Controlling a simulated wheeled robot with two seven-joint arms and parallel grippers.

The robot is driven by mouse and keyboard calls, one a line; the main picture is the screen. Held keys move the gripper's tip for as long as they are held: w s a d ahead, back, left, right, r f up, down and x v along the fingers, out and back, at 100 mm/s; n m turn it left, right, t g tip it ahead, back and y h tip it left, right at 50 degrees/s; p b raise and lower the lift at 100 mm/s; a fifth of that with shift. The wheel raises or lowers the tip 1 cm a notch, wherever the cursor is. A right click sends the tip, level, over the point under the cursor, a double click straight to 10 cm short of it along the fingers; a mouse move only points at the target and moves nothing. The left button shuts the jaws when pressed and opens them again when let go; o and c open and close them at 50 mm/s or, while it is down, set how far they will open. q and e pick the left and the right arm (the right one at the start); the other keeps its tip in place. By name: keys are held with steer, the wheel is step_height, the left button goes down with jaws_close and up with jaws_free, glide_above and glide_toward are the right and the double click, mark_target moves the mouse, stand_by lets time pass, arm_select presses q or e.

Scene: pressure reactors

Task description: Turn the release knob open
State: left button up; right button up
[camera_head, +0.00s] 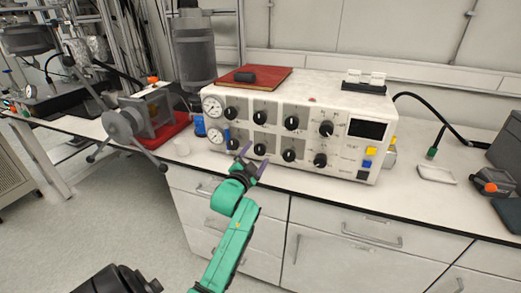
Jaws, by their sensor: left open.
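A white control box (300,112) stands on the bench, with two rows of black knobs, two round gauges at its left end and a dark display at its right. I cannot tell which knob is the release knob. One lower-row knob (260,150) is just right of my left gripper. My left gripper (248,160), on a green arm from below, is open in front of the lower row at the box's left part. Its purple fingers appear empty. I cannot tell whether they touch a knob. My right gripper is not in view.
A grey device with a spoked handwheel (122,122) stands at left. White drawers (338,240) are below the bench edge. A small white tray (436,174) lies at right.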

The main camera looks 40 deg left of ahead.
mark_target(260, 152)
arm_select(q)
steer(key=shift+x, duration=1.6)
jaws_close()
steer(key=shift+n+p, duration=0.35)
steer(key=shift+n, duration=0.05)
steer(key=n+p, duration=0.2)
steer(key=n, duration=0.2)
steer(key=shift+d+r+p, duration=0.1)
steer(key=shift+r+p, duration=0.05)
steer(key=shift+p, duration=0.25)
steer(key=n+p, duration=0.3)
steer(key=n, duration=0.3)
steer(key=shift+n, duration=0.4)
steer(key=n+p, duration=0.2)
steer(key=n, duration=0.4)
steer(key=shift+d+p, duration=0.1)
steer(key=shift+p, duration=0.2)
steer(key=n+p, duration=0.1)
steer(key=n, duration=0.5)
steer(key=shift+n, duration=0.3)
